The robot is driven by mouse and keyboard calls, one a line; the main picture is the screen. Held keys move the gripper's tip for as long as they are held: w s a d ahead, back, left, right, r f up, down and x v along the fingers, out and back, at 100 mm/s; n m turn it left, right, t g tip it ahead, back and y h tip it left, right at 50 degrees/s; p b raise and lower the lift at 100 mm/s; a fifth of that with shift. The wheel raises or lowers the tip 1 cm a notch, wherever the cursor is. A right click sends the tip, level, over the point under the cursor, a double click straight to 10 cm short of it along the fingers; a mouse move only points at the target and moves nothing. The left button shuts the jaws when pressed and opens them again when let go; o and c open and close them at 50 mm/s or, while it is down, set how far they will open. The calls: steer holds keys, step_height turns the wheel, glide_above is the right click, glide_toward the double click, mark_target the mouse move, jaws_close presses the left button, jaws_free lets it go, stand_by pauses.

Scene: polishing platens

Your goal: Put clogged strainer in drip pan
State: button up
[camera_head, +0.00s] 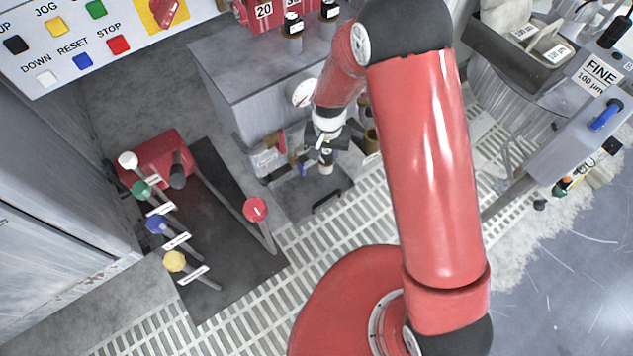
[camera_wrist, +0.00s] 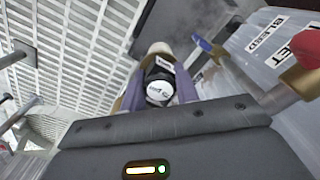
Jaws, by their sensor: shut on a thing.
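My gripper (camera_head: 324,147) points down beside the grey cabinet and is shut on the strainer (camera_head: 326,167). In the wrist view the strainer (camera_wrist: 160,88) sits between the two fingers, with a black body, a white label, a round pale end facing the camera and a cream far end. The drip pan (camera_head: 291,201) is a shallow dark grey tray on the floor, below the strainer in the head view. The pan (camera_wrist: 188,28) shows beyond the strainer in the wrist view. The strainer appears held above the pan; the exact gap is unclear.
A grey cabinet (camera_head: 245,85) stands behind the pan. A translucent housing (camera_wrist: 285,50) with a BLEED label and a red knob (camera_wrist: 308,48) is close at right in the wrist view. Colored levers (camera_head: 165,225) stand at left. Pale floor grating (camera_head: 340,215) lies in front.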

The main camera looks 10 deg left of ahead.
step_height(320, 180, down, 15)
steer(key=shift+f+b, duration=0.15)
steer(key=shift+b, duration=0.75)
steer(key=shift+f, duration=0.2)
steer(key=o, duration=1)
steer(key=shift+r, duration=0.15)
step_height(320, 180, up, 12)
steer(key=shift+r+p, duration=0.15)
steer(key=shift+p, duration=0.7)
